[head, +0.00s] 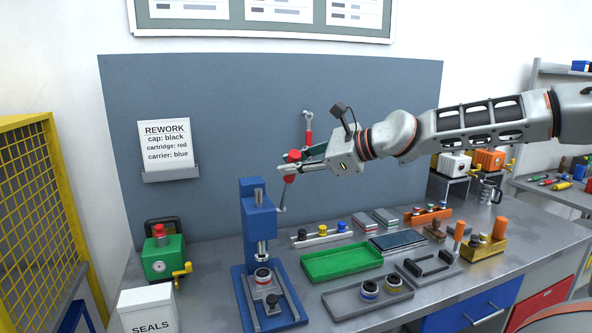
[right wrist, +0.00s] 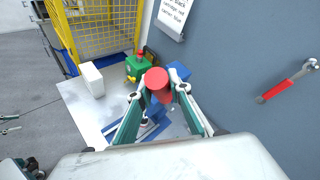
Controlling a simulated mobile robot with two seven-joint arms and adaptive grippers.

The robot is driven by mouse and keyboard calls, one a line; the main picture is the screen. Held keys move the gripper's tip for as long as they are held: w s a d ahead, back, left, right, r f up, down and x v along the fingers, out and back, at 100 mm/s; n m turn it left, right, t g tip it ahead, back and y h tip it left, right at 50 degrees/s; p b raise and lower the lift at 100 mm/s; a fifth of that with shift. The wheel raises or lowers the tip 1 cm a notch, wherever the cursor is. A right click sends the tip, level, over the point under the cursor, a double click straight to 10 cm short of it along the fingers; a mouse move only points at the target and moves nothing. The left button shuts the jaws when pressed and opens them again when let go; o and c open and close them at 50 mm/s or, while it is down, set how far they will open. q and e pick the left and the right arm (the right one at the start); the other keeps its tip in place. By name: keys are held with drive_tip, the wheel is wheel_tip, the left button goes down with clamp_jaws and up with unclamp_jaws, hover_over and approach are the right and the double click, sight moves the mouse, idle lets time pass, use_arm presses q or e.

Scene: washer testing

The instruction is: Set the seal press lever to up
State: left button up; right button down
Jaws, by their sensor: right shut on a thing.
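The blue seal press (head: 258,220) stands upright on the bench, with a dark-ringed round part (head: 262,276) on its base below the ram. Its thin grey lever (head: 283,197) rises from the right side of the press to a red handle (head: 289,179). My right gripper (head: 288,167) is shut around the red handle. In the right wrist view the red handle's round end (right wrist: 157,82) sits between the fingertips of my right gripper (right wrist: 158,90), with the blue press partly hidden below.
A green tray (head: 342,264) and a grey tray (head: 345,304) with ringed parts lie right of the press. A green box with a yellow crank (head: 162,262) and a white SEALS box (head: 147,306) stand left. A red-handled wrench (head: 308,136) hangs on the wall panel behind my gripper.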

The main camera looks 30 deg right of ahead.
drive_tip(key=shift+w+d+r+g, duration=0.25)
drive_tip(key=shift+w+r+g, duration=0.15)
drive_tip(key=shift+w, duration=0.25)
drive_tip(key=shift+m, duration=0.3)
drive_tip(key=c, duration=1.9)
unclamp_jaws()
drive_tip(key=shift+o, duration=0.3)
drive_tip(key=shift+w+f, duration=0.1)
drive_tip(key=shift+w, duration=0.1)
drive_tip(key=shift+s, duration=0.2)
drive_tip(key=v, duration=1.1)
drive_tip(key=shift+s+d+r, duration=0.15)
drive_tip(key=shift+s+r, duration=0.15)
